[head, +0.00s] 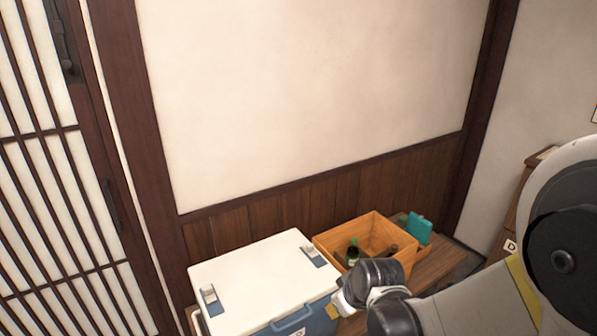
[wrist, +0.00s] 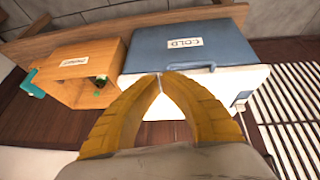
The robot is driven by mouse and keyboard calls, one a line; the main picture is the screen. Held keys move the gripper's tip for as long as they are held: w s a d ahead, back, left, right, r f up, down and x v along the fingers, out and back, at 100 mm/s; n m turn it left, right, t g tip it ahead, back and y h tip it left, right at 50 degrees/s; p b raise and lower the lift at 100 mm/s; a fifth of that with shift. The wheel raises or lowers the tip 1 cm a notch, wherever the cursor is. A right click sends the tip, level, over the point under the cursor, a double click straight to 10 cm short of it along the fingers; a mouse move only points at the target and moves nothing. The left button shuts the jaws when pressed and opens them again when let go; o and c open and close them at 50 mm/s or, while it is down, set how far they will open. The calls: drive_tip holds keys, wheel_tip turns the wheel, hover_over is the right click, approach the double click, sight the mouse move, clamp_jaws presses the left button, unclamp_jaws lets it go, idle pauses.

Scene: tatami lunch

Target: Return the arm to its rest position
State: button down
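My arm reaches in from the right edge of the head view, bent, with its wrist low over the front of the cooler and crate. My gripper (wrist: 163,74) shows in the wrist view as two yellow ribbed fingers whose tips come together, with nothing held between them. In the head view, only a bit of yellow finger (head: 334,312) shows beside the dark wrist, near the cooler's right front side.
A blue cooler (wrist: 190,45) with a white lid (head: 255,278) and a COLD label stands by an orange crate (head: 330,238) holding bottles, on a wooden bench (head: 437,266). A teal item (head: 419,228) is beyond the crate. A slatted screen (head: 60,190) stands left.

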drive_tip(key=s+d+r+m+t+h, duration=0.1)
drive_tip(key=s+d+r+m, duration=0.2)
drive_tip(key=s+r, duration=0.5)
drive_tip(key=s+d+r+m+t+h, duration=0.1)
drive_tip(key=s+d+r+m, duration=0.2)
drive_tip(key=s+d+r, duration=0.3)
wheel_tip(320, 180, up, 2)
drive_tip(key=shift+s+m, duration=0.4)
drive_tip(key=shift+s, duration=0.5)
